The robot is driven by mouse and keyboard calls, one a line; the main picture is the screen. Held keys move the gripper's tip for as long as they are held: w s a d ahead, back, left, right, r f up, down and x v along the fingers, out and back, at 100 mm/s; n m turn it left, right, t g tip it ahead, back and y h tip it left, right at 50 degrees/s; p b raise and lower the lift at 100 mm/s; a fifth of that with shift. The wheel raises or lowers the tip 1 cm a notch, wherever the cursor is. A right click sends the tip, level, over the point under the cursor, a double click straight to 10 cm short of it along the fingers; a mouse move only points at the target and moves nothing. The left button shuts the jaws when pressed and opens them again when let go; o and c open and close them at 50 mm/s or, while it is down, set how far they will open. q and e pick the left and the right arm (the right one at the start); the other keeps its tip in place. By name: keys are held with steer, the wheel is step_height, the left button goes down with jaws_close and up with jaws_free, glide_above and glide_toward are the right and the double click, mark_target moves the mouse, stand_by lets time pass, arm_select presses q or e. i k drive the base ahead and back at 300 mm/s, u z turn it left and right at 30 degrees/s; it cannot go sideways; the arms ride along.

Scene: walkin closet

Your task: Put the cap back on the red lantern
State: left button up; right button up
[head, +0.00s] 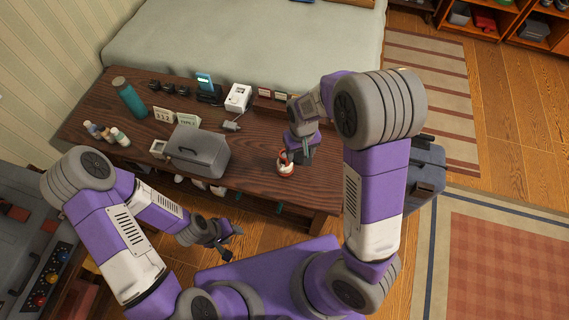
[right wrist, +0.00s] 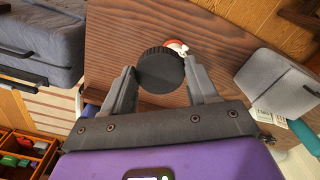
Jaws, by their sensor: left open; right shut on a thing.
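The red lantern (head: 285,168) is small, red and white, and stands on the dark wooden table near its front right. In the right wrist view the lantern (right wrist: 177,47) is partly hidden behind the cap. The cap (right wrist: 160,72) is a black, ribbed disc. My right gripper (right wrist: 161,70) is shut on the cap, a finger on either side. In the head view my right gripper (head: 297,156) is right by the lantern, slightly above and to its right; I cannot tell whether the cap touches it. My left gripper (head: 228,246) is open and empty, low in front of the table.
On the table (head: 255,185) a grey box (head: 198,152) stands left of the lantern. A teal bottle (head: 129,98), small bottles, number cards, a phone on a stand (head: 208,88) and a white device (head: 238,97) stand further back and left. A grey suitcase (head: 427,170) is at the right.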

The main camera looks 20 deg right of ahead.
mark_target(289, 169)
steer(key=u, duration=2.75)
steer(key=k, duration=1.25)
steer(key=z, duration=2)
